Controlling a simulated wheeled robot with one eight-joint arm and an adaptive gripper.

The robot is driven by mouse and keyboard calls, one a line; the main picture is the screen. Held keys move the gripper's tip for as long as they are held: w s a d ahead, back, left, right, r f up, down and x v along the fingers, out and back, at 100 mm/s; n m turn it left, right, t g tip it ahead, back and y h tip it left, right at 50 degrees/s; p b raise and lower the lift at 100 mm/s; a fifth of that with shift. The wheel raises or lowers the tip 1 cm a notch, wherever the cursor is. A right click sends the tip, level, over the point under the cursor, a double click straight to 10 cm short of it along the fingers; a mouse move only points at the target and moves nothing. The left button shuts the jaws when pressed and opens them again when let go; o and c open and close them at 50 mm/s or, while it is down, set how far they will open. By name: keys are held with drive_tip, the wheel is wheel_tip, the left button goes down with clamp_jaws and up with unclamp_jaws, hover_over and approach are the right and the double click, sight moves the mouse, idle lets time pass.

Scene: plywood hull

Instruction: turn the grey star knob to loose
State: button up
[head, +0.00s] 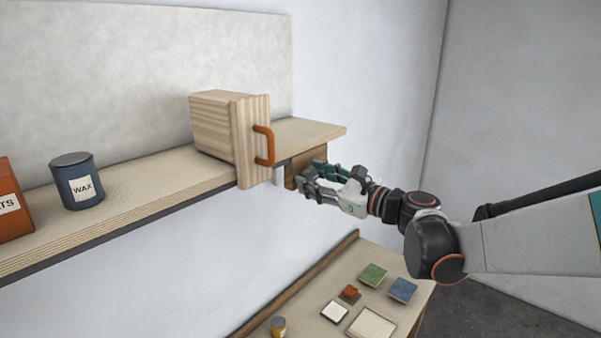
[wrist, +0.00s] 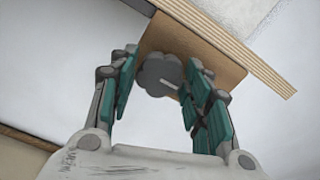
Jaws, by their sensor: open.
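The grey star knob (wrist: 158,75) shows in the wrist view, with rounded lobes and a light line on its face. It sits against a brown wooden block (wrist: 216,66) under the shelf's edge. My gripper (wrist: 160,84) is open, with one finger on each side of the knob; I cannot tell whether either finger touches it. In the head view my gripper (head: 306,182) is just below the shelf's right end, in front of the brown block (head: 313,162). The knob is hidden there behind my fingers.
A wooden box (head: 218,122) with an orange handle (head: 266,145) stands on the shelf (head: 140,195), just above my gripper. A wax tin (head: 76,182) and an orange container (head: 12,205) stand further left. Below is a table (head: 300,318) with several small items. Open space lies right of the shelf.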

drive_tip(key=shift+w+a, duration=0.2)
drive_tip(key=shift+a, duration=0.05)
drive_tip(key=shift+s+d+r, duration=0.1)
drive_tip(key=shift+d, duration=0.05)
drive_tip(key=c, duration=0.7)
